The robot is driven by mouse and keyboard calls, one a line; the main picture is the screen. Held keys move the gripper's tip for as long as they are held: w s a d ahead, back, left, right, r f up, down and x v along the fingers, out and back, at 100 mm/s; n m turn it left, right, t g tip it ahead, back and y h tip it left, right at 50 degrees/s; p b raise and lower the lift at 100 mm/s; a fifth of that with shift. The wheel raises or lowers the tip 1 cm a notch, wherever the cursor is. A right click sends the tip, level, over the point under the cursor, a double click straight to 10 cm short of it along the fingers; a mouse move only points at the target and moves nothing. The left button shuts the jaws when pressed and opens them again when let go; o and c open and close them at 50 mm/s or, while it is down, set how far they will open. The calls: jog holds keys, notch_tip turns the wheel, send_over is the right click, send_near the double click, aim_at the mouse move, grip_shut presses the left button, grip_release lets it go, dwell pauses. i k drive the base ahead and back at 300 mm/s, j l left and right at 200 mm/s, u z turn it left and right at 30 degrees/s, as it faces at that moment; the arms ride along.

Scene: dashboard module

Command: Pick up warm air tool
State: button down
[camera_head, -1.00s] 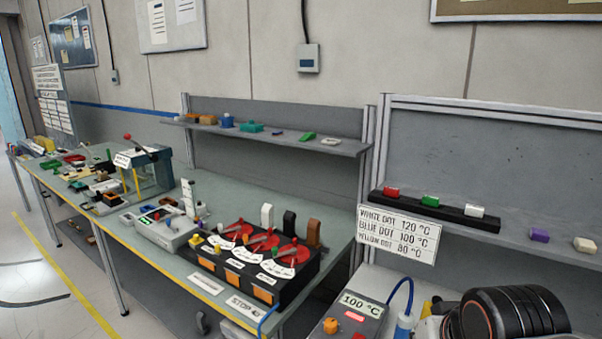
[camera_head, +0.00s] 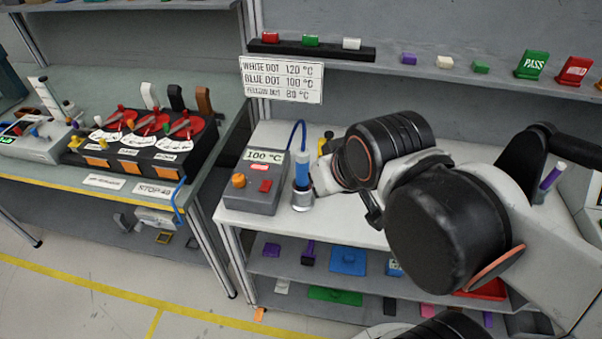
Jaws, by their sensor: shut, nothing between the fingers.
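The warm air tool (camera_head: 302,168) is a blue and white cylinder with a blue cable. It stands upright in a round metal holder on the white bench, just right of its grey control box (camera_head: 254,184), whose display reads 100 °C. My gripper (camera_head: 372,210) is largely hidden by my own wrist; only a small dark part shows below it. It is shut and empty, right of the tool and apart from it. My arm covers the bench to the right of the tool.
A sign (camera_head: 281,80) lists white dot 120 °C, blue dot 100 °C and yellow dot 80 °C. A shelf (camera_head: 380,73) with small blocks runs above the bench. A black lever unit (camera_head: 147,146) stands on the left table. A yellow-black item (camera_head: 325,144) is behind the tool.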

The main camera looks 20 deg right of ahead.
aim_at(302, 158)
jog(key=z, duration=1.4)
jog(key=j+u, duration=0.1)
jog(key=u, duration=1.2)
jog(key=k+j+z, duration=0.3)
jog(key=k+z, duration=0.65)
jog(key=k, duration=0.15)
